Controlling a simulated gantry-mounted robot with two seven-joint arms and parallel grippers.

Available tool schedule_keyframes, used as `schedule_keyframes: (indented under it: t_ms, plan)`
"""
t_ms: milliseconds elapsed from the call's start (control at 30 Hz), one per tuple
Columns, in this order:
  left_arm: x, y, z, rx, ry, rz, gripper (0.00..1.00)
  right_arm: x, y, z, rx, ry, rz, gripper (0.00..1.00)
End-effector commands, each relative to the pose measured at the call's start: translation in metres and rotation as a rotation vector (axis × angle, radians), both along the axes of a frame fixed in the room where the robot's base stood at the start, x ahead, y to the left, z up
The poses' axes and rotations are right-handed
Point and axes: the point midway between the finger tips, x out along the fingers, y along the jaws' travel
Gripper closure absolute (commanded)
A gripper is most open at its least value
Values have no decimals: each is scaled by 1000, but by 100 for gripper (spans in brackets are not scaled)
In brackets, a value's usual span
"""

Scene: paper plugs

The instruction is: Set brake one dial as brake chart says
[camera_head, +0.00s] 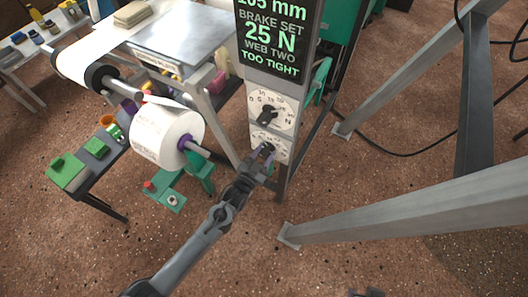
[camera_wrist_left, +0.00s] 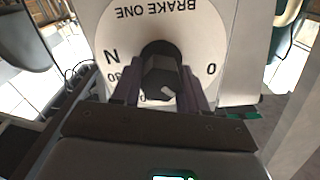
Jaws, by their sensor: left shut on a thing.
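The brake one dial is a white plate with a black knob, on the lower front of the grey panel. In the left wrist view the dial plate (camera_wrist_left: 190,25) reads BRAKE ONE upside down, with N, 0 and partly hidden numbers. My left gripper (camera_head: 268,150) is at this lower dial in the head view. In the left wrist view its fingers are shut on the knob (camera_wrist_left: 160,75), one on each side; a pale mark shows on the knob. No legible brake chart shows. A dark part at the bottom edge may be my right gripper (camera_head: 367,293).
A second dial (camera_head: 270,108) with a black knob sits above. The screen (camera_head: 268,35) reads BRAKE SET 25 N, WEB TWO TOO TIGHT. A white paper roll (camera_head: 167,137) hangs on a shaft at left. Grey metal beams (camera_head: 420,215) stand at right.

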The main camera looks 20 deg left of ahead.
Motion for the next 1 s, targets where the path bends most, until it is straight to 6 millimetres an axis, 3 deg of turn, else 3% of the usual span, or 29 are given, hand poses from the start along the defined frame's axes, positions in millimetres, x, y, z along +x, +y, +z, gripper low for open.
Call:
schedule_keyframes:
  t_ms: [400, 1000]
  plan:
    - [0, -1, 3, 360, -50, -2, 87, 0, 2, 34, 7, 0, -5, 57]
    - [0, -3, 0, 908, -130, 0, 87, 0, 2, 62, 9, 0, -5, 57]
